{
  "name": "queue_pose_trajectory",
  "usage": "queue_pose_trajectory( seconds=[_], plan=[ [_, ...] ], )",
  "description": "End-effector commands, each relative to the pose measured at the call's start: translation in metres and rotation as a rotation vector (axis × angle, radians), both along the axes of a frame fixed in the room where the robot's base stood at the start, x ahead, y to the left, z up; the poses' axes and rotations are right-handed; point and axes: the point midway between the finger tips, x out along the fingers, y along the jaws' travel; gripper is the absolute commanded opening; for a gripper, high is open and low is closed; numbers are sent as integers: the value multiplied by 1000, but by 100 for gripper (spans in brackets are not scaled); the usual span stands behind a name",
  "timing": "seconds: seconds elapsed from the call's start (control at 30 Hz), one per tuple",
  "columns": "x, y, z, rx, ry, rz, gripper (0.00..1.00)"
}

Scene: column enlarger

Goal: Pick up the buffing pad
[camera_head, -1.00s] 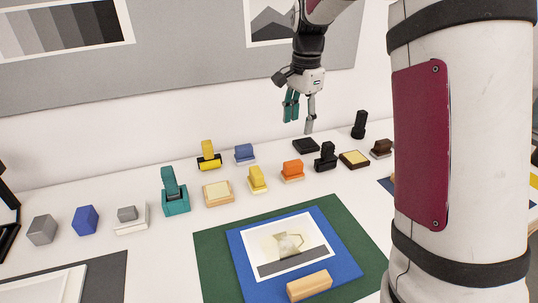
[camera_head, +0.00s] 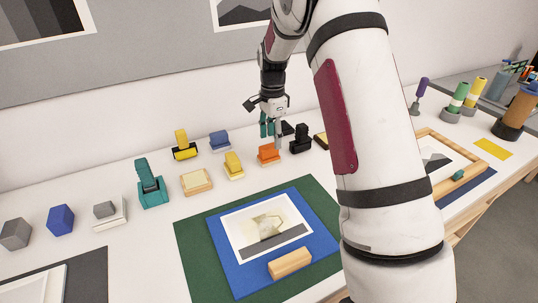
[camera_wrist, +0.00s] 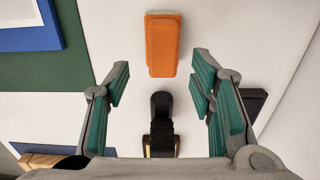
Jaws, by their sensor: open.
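My gripper (camera_head: 271,130) is open and empty, fingers pointing down, just behind the orange block and beside the black knobbed tool in the head view. In the wrist view the teal-padded fingers (camera_wrist: 160,82) are spread wide. The orange block (camera_wrist: 163,45) lies beyond them at the top centre, and the black tool (camera_wrist: 161,125) is between them. In the head view the orange block (camera_head: 268,153) has a pale base, and the black tool (camera_head: 300,138) stands to its right. I cannot tell by look which item is the buffing pad.
Nearby stand a yellow block (camera_head: 233,165), a blue block (camera_head: 220,140), a yellow-and-black tool (camera_head: 183,147), a cream pad (camera_head: 196,182) and a teal tool (camera_head: 150,187). A dark flat piece (camera_wrist: 253,102) lies by the right finger. A green mat (camera_head: 198,255) with a print is in front.

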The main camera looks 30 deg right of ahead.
Motion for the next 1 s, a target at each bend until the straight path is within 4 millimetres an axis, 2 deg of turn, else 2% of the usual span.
queue_pose_trajectory(
  seconds=[0.4, 0.67, 0.77, 0.9, 1.0],
  plan=[
    [3, 8, -48, 0, 2, 1, 50],
    [3, 8, -51, 0, 1, 1, 50],
    [3, 8, -51, 0, 1, 1, 32],
    [3, 8, -51, 0, 1, 1, 0],
    [3, 8, -51, 0, 2, 1, 0]
  ],
)
